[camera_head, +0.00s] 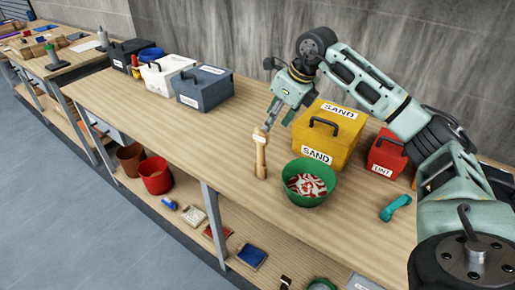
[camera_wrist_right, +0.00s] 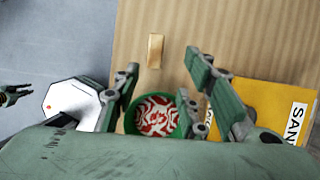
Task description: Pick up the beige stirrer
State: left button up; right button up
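The beige stirrer (camera_head: 261,155) stands upright on the wooden workbench, just left of the green bowl. In the wrist view its end shows as a small beige rectangle (camera_wrist_right: 155,50). My right gripper (camera_head: 270,118) is above and close to the stirrer's top in the head view. In the wrist view its two fingers (camera_wrist_right: 161,66) are spread apart with nothing held between them, and the stirrer lies between and slightly beyond the tips. A small dark claw (camera_wrist_right: 15,95) at the left edge of the wrist view may be my left gripper; its state is unclear.
A yellow SAND box (camera_head: 345,130) and a red box (camera_head: 386,152) stand behind and right. A teal tool (camera_head: 396,207) lies right. Grey (camera_head: 203,90) and white (camera_head: 168,74) boxes stand left. Bench left of the stirrer is clear.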

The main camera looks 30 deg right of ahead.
aim_at(263, 131)
jog(key=w+f, duration=0.1)
jog(key=w+a+f+p, duration=0.1)
jog(key=f, duration=0.1)
jog(key=shift+w+f, duration=0.2)
jog(key=shift+w, duration=0.1)
jog(key=shift+s+a+f+p, duration=0.35)
jog(key=shift+a+f+p, duration=0.1)
jog(key=shift+p, duration=0.55)
jog(key=p+x, duration=0.1)
jog(key=x, duration=0.2)
jog(key=shift+w+f, duration=0.1)
jog(key=shift+w, duration=0.1)
jog(key=shift+w+f, duration=0.15)
jog(key=shift+c, duration=0.4)
jog(key=shift+s, duration=0.25)
jog(key=c, duration=0.4)
jog(key=shift+w, duration=0.1)
grip_shut()
pick_arm(q)
jog(key=r, duration=0.3)
jog(key=shift+w+a+r, duration=0.1)
jog(key=shift+w+r, duration=0.15)
jog(key=shift+r, duration=0.15)
